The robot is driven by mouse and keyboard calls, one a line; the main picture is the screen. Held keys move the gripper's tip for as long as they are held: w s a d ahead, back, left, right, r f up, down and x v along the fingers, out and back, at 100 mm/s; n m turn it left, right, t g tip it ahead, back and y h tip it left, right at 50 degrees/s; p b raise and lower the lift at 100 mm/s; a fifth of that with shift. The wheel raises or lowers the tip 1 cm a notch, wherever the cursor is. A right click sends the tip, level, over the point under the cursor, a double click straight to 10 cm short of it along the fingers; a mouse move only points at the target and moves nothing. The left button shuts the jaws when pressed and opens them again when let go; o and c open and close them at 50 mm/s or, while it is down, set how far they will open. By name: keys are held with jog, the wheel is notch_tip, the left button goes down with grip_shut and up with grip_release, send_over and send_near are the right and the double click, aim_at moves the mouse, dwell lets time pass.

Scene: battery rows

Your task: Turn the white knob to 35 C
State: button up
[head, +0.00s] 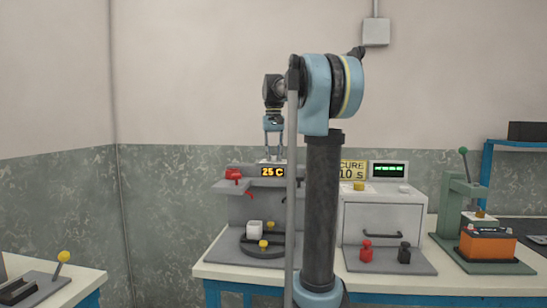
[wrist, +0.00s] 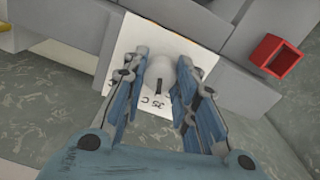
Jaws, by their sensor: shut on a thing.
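The white knob (wrist: 162,71) sits on a white plate (wrist: 192,50) with printed marks, between my fingers in the wrist view. A dark pointer mark on the knob faces down the picture, toward the printed "35 C" label. Other print beside the fingers is too small or covered to read. My gripper (wrist: 161,66) is shut on the knob, one finger on each side. In the head view my gripper (head: 273,152) points down onto the top of the grey machine (head: 243,205); the knob cannot be made out there. The machine's display (head: 272,171) reads "25 C".
A red part (head: 233,173) stands left of the display; a red open box (wrist: 275,58) shows in the wrist view. To the right are a white cure oven (head: 383,217), a green press (head: 455,205) and an orange battery (head: 487,244). My arm hides part of the bench.

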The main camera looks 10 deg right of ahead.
jog(key=shift+w+m, duration=0.1)
jog(key=shift+m, duration=0.5)
jog(key=o, duration=1.1)
notch_tip(320, 180, up, 12)
jog(key=shift+w+a+f, duration=0.1)
dwell(0.3)
